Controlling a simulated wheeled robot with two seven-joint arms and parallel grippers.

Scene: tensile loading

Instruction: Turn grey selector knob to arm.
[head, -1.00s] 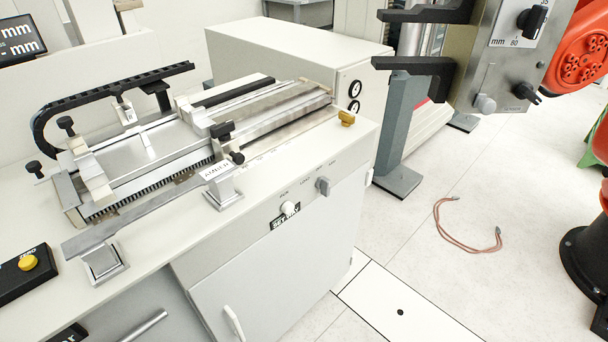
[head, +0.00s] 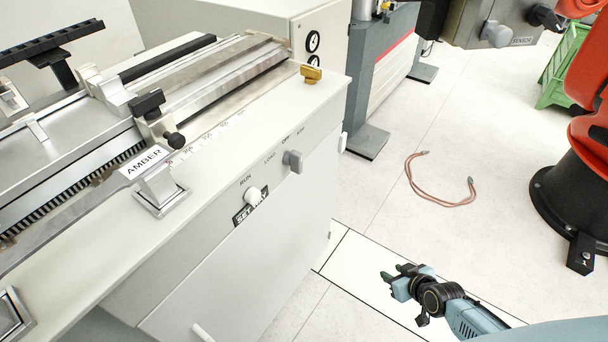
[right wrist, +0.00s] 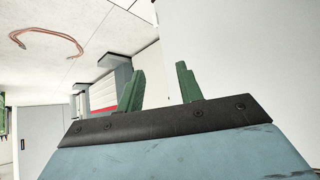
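The grey selector knob (head: 293,161) sticks out of the white front panel of the bench, below small printed words that seem to read RUN, LOAD, OFF and ARM. I cannot tell which word it points to. A white round knob (head: 254,196) is to its lower left, by a SET MAX plate. My right gripper (head: 393,274) is at the lower right of the head view, apart from the panel and to the right of the knob. In the right wrist view its green fingers (right wrist: 159,82) are spread with nothing between them. My left gripper is not in view.
The bench (head: 318,92) carries a metal slide rig with an AMBER-labelled bar (head: 146,163). A brass-coloured knob (head: 311,73) sits at its corner. A reddish cable (head: 436,192) lies on the floor. A red robot arm on a black base (head: 565,200) stands at the right.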

